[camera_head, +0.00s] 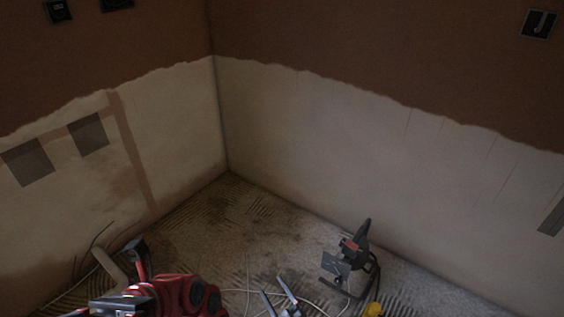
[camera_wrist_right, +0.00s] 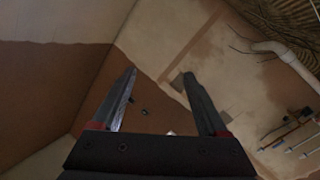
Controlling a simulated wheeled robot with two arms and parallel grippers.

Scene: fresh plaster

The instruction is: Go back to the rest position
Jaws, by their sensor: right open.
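My right gripper (camera_head: 272,286) is at the bottom middle of the head view, over the textured floor. Its two grey fingers stand apart with nothing between them. In the right wrist view the same gripper (camera_wrist_right: 160,83) shows two dark, spread fingers, with walls some way beyond. My left gripper does not show clearly in either view. A red and black mass (camera_head: 185,295) fills the lower left of the head view; I cannot tell which parts of it are mine.
A pale pipe (camera_wrist_right: 285,55) and long tools (camera_wrist_right: 290,132) show in the wrist view. The floor towards the corner is clear.

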